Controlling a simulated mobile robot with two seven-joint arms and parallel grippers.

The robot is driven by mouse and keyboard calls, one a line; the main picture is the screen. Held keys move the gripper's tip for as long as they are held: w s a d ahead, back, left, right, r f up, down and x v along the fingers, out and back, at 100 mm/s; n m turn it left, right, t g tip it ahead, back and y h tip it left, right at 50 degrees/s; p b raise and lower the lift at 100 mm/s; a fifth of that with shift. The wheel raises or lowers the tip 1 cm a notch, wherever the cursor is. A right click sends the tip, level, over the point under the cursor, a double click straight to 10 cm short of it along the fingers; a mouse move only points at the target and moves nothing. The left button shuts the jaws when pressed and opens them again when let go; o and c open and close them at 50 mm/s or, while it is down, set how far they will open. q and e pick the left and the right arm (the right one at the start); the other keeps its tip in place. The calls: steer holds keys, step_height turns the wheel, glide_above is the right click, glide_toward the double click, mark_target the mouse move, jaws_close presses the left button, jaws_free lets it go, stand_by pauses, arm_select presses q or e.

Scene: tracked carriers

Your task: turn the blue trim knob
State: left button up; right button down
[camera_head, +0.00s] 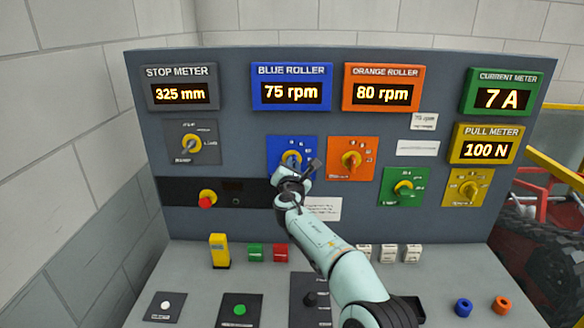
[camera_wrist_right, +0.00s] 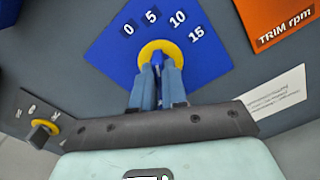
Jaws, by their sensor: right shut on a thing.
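The blue trim knob (camera_head: 291,158) sits on a blue plate on the grey panel, below the blue roller display (camera_head: 291,86), which reads 75 rpm. In the right wrist view the knob (camera_wrist_right: 158,55) has a yellow ring and a blue grip, and the plate (camera_wrist_right: 112,48) carries the marks 0, 5, 10 and 15. My right gripper (camera_wrist_right: 158,75) is shut on the knob's blue grip, with a finger on each side. In the head view my right gripper (camera_head: 290,172) hides the lower part of the plate. My left gripper is not in view.
An orange trim knob (camera_head: 351,160) is close on the right, under a display (camera_head: 382,88) reading 80 rpm. Green (camera_head: 404,188) and yellow (camera_head: 467,189) knobs sit farther right. A red button (camera_head: 206,200) is at the lower left. Small blocks and buttons stand on the desk below.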

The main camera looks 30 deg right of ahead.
steer(key=c, duration=1.2)
jaws_free()
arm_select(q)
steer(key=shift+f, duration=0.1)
arm_select(e)
steer(key=shift+o, duration=0.2)
steer(key=shift+s, duration=0.1)
arm_select(q)
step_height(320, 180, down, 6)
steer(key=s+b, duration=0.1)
steer(key=b, duration=0.5)
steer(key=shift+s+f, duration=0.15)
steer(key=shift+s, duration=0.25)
arm_select(e)
steer(key=v, duration=1.3)
steer(key=shift+s, duration=0.15)
steer(key=shift+r, duration=0.1)
